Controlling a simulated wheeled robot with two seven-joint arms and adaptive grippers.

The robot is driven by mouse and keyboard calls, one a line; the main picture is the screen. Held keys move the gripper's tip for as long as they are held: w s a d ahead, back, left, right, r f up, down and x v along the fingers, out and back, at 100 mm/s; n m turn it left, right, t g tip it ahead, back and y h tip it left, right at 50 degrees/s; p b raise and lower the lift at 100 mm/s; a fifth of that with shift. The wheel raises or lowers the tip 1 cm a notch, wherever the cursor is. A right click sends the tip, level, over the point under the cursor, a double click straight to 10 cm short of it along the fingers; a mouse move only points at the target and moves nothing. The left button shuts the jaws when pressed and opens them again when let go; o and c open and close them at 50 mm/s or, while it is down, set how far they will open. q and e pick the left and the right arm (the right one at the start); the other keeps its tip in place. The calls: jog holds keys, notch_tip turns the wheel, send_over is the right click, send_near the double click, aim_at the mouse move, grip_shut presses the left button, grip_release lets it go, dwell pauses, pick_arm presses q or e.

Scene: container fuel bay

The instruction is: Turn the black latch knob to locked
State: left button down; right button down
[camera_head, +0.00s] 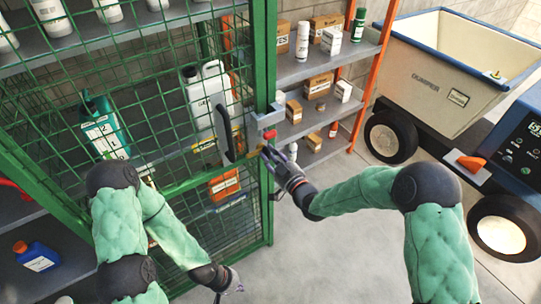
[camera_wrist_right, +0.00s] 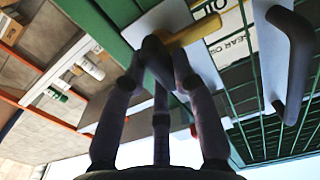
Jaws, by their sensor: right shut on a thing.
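The black latch knob (camera_wrist_right: 154,54) sits on a grey plate (camera_wrist_right: 205,66) on the green cage door, with a yellow bar (camera_wrist_right: 196,30) reaching out beside it in the right wrist view. My right gripper (camera_wrist_right: 157,75) is shut on the knob, its fingers on either side of it. In the head view the right gripper (camera_head: 270,154) is at the door's latch edge and mostly covers the knob. My left gripper (camera_head: 230,287) hangs low in front of the cage, away from the latch. Its fingers are too small to read.
A black door handle (camera_head: 226,134) stands left of the latch. A red block (camera_head: 270,134) is on the frame by the latch. Shelves with boxes and bottles (camera_head: 302,42) are behind. A dumper (camera_head: 444,87) stands at right. The floor (camera_head: 330,255) below is clear.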

jog(key=m+b, duration=0.1)
jog(key=m, duration=0.3)
jog(key=shift+f, duration=0.15)
jog(key=m, duration=0.4)
jog(key=shift+d+f, duration=0.1)
jog(key=shift+f, duration=0.05)
jog(key=m, duration=0.5)
jog(key=shift+f, duration=0.1)
jog(key=m, duration=0.4)
jog(key=shift+f+m+p, duration=0.15)
jog(key=shift+m+p, duration=0.15)
jog(key=shift+m, duration=0.1)
jog(key=c, duration=1)
grip_release()
